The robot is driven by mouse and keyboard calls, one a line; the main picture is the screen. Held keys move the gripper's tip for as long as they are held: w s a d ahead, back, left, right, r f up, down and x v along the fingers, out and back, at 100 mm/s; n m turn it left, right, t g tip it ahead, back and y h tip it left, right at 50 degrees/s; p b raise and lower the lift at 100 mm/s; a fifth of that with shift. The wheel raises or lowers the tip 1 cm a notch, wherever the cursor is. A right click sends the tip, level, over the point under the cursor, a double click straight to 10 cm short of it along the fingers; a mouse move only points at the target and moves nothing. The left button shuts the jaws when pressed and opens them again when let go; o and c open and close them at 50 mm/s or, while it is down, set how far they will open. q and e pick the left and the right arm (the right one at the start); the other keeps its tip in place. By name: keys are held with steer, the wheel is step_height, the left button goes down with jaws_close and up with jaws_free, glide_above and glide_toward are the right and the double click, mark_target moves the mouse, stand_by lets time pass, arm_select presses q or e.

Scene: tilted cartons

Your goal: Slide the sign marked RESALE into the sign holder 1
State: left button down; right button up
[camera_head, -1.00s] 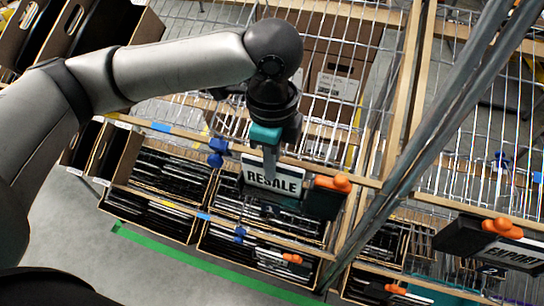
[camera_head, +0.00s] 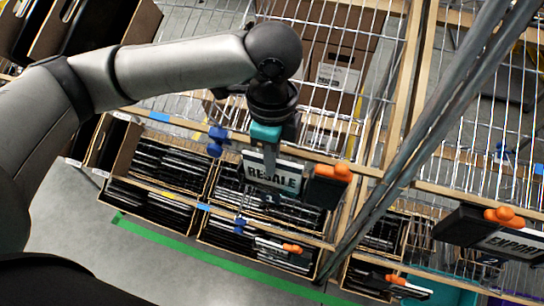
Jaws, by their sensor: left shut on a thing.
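The RESALE sign (camera_head: 272,174) is a white plate with dark lettering, tilted in the picture near the middle. My left gripper (camera_head: 268,150) comes down from above and is shut on the sign's upper edge. A dark holder with an orange clip (camera_head: 326,184) is at the sign's right side; whether the sign touches it I cannot tell. Its number is not readable, so I cannot tell which holder is number 1. My right gripper is not in view.
An EXPORT sign (camera_head: 510,243) sits in a dark holder with an orange clip (camera_head: 505,216) at the right. A blue clamp (camera_head: 217,141) is left of the gripper. Cartons of black items (camera_head: 160,170) fill the lower shelves. A metal post (camera_head: 430,130) crosses the right side.

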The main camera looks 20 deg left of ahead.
arm_select(q)
steer(key=shift+f, duration=0.4)
stand_by(0.6)
steer(key=c, duration=0.8)
jaws_free()
steer(key=shift+c, duration=0.2)
step_height(320, 180, up, 15)
steer(key=p, duration=0.2)
steer(key=shift+r, duration=0.15)
